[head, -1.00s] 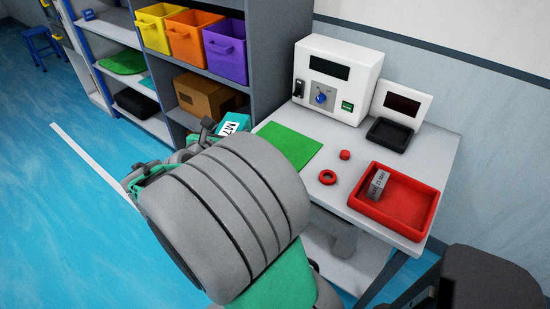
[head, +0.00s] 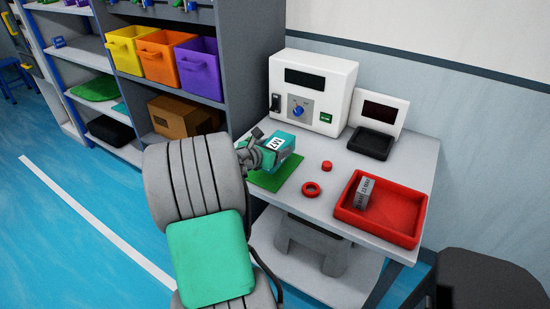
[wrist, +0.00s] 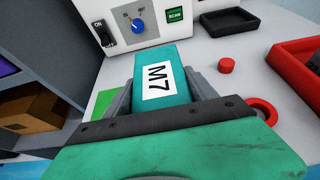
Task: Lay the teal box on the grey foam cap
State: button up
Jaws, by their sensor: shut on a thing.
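The teal box (head: 287,143) has a white label reading M7. My gripper (head: 262,153) is shut on it and holds it over the green mat on the bench, near the white machine. In the wrist view the teal box (wrist: 160,62) sits between the two grey fingers of my gripper (wrist: 163,92), label towards the camera. A grey block with leg-like ends (head: 318,247), which looks like the grey foam cap, stands on the bench's lower shelf, below and right of my gripper. The bench top hides part of it.
The bench top (head: 345,165) carries a red tray (head: 398,218) with a small grey box, a red ring (head: 311,189), a red button-like piece (head: 327,166) and a black tray (head: 371,144). Shelving with coloured bins stands left. A dark round seat (head: 490,280) is at lower right.

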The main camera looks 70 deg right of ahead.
jog(key=shift+d+f, duration=0.3)
jog(key=shift+f, duration=0.05)
jog(key=shift+d+f, duration=0.1)
jog(key=shift+f, duration=1.5)
jog(key=shift+f, duration=0.1)
jog(key=o, duration=1.3)
jog(key=shift+f, duration=0.1)
jog(key=o, duration=0.4)
